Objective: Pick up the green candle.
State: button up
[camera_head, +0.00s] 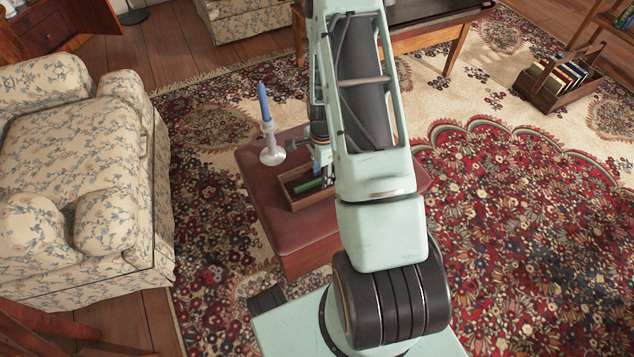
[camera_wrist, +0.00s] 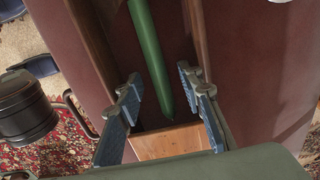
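The green candle (camera_wrist: 152,55) lies in a narrow wooden tray (camera_wrist: 168,143) in the wrist view, its tapered tip toward my gripper. In the head view the candle (camera_head: 309,186) shows as a small green strip inside the tray (camera_head: 312,199), partly hidden by my arm. My gripper (camera_wrist: 159,92) is open, with one blue-padded finger on each side of the candle's tip end. The fingers are apart from the candle and nothing is held. In the head view the fingertips are hard to make out near the tray.
The tray rests on a dark red ottoman (camera_head: 262,190). A white candlestick (camera_head: 271,150) with a blue candle (camera_head: 263,100) stands close to the tray's left. A floral armchair (camera_head: 75,170) is at left. A wooden caddy (camera_head: 548,92) sits on the rug at upper right.

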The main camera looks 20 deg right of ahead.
grip_shut()
